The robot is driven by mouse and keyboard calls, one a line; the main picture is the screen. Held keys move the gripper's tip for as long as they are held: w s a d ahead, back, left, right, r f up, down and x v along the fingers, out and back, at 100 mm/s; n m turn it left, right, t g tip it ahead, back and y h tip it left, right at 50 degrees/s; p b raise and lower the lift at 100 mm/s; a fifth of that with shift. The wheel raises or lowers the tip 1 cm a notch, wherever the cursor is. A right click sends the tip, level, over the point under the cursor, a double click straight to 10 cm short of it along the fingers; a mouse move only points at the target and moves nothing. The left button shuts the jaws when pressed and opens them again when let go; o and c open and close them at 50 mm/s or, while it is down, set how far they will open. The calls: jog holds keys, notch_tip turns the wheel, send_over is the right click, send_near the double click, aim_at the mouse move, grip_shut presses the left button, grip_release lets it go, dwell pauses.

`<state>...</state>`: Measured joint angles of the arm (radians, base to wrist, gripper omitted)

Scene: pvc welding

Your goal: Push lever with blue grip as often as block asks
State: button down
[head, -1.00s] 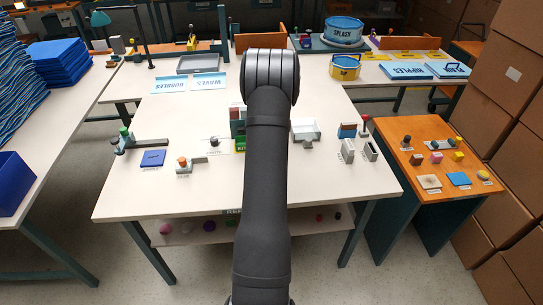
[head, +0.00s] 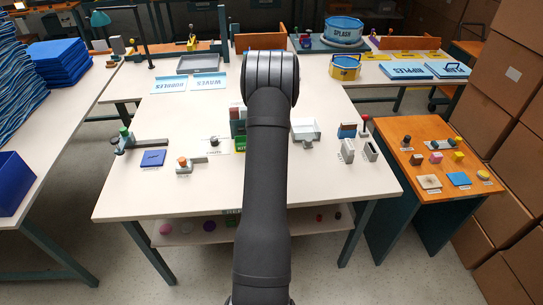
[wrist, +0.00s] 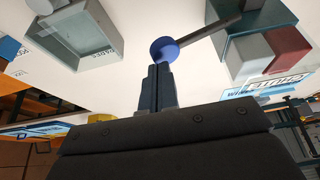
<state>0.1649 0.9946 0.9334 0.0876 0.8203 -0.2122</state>
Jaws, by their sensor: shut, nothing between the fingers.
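A grey and dark red block (wrist: 272,50) sits by the housing. In the head view my arm hides the gripper and the blue grip. I cannot read any count on a block.
A grey tray (wrist: 85,35) lies left of the grip in the wrist view; it appears right of my arm in the head view (head: 304,129). Other levers have a green knob (head: 124,131), an orange knob (head: 183,161) and a red knob (head: 365,118).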

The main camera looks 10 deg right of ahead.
jog(key=shift+f, duration=2.9)
jog(key=shift+r, duration=4.15)
notch_tip(320, 180, up, 5)
jog(key=shift+f, duration=3.05)
